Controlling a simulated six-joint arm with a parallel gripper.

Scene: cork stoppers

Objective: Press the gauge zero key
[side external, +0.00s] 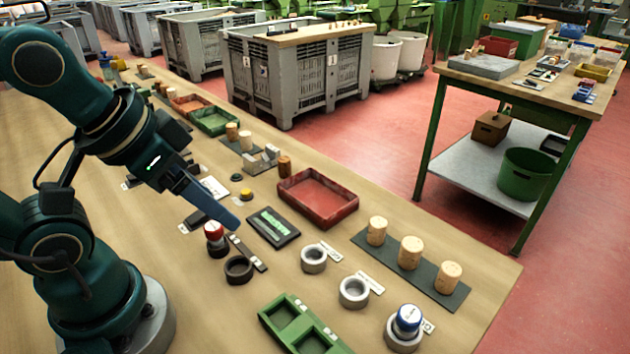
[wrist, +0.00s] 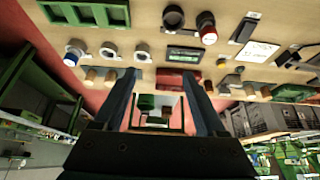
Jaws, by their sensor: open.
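A dark gauge-like box with a lit green display (side external: 273,227) lies flat on the bench; it also shows in the wrist view (wrist: 184,54). A small yellow button (side external: 245,194) sits behind it, and a red-capped piece (side external: 214,232) stands to its left. No readable label shows which part is the zero key. My gripper (side external: 230,218) is above the bench, its tip overlapping the picture area between the red cap and the display. In the wrist view my gripper (wrist: 162,78) has its two fingers well apart, with nothing between them. Its height is hard to judge.
A red tray (side external: 345,206) is behind the display. Grey rings (side external: 314,260), a dark ring (side external: 238,271), a green tray (side external: 272,311) and a blue-capped piece (side external: 408,319) lie nearer the camera. Corks (side external: 411,252) stand on a dark strip (side external: 364,238) at right.

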